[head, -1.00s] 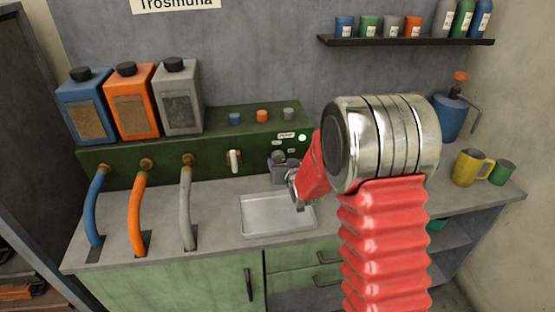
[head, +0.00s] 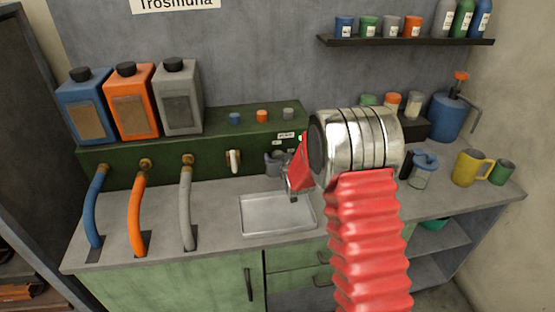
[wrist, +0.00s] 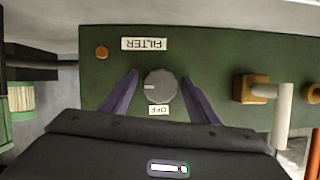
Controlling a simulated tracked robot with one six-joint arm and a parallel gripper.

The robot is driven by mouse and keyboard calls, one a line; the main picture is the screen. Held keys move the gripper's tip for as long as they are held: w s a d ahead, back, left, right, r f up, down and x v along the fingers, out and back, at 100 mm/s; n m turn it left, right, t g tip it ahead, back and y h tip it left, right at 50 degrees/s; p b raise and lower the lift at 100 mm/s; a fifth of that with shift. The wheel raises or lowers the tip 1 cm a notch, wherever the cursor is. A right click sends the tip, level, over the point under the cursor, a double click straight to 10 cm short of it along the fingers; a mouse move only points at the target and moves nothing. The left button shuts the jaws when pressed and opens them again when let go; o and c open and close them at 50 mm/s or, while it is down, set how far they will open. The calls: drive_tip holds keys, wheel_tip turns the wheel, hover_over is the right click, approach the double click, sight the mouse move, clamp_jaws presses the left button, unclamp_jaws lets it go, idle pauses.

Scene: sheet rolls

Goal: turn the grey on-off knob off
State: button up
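The grey knob (wrist: 160,86) is round, with a pale pointer line, on a dark green panel (wrist: 220,65). The wrist view is upside down. Its pointer lies towards the left of that picture. An upside-down OFF label (wrist: 159,110) sits just below the knob there and a FILTER label (wrist: 144,43) above it. My gripper (wrist: 160,78) is open, with one purple-grey finger on each side of the knob and narrow gaps showing. In the head view my gripper (head: 276,162) is at the panel's right part, and the knob is hard to make out behind it.
A brass fitting with a white lever (head: 234,160) is left of my gripper. A metal tray (head: 277,213) lies below it. Blue, orange and grey hoses (head: 187,210) stand further left. Jars and a blue pump bottle (head: 452,118) are to the right.

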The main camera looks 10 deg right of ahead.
drive_tip(key=c, duration=0.9)
drive_tip(key=shift+a, duration=0.25)
drive_tip(key=shift+c, duration=0.4)
drive_tip(key=shift+d, duration=0.15)
